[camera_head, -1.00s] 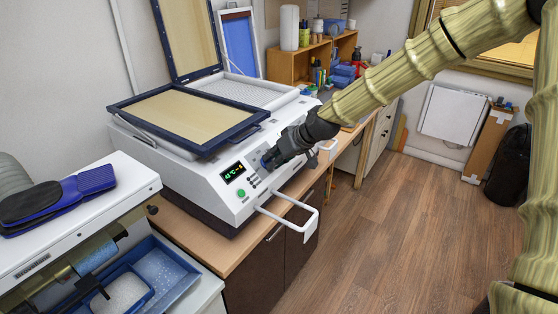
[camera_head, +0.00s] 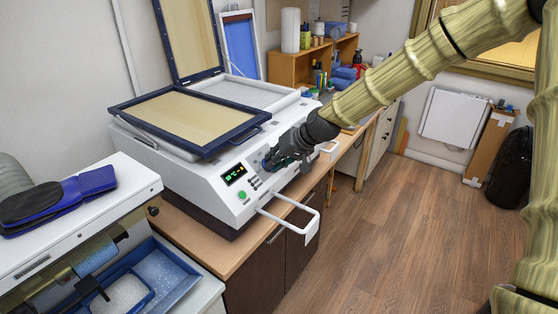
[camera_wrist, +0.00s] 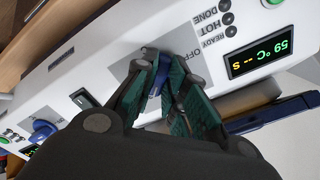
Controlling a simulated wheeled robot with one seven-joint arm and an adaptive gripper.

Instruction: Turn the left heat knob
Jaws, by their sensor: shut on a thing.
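The white forming machine (camera_head: 215,190) stands on the wooden counter, its front panel facing the aisle. My gripper (camera_head: 272,163) is at this panel, just right of the green-lit display (camera_head: 233,174). In the wrist view, my gripper (camera_wrist: 160,78) has its green-padded fingers shut on a blue knob (camera_wrist: 155,84), the left heat knob beside the display. The fingers hide most of it. A second blue knob (camera_wrist: 43,130) is farther along the panel, apart from the gripper.
A white bar handle (camera_head: 290,215) juts out from the machine's front below my gripper. A green button (camera_head: 242,195) is under the display. A framed lid (camera_head: 190,112) lies above the machine. The floor (camera_head: 390,230) to the right is clear.

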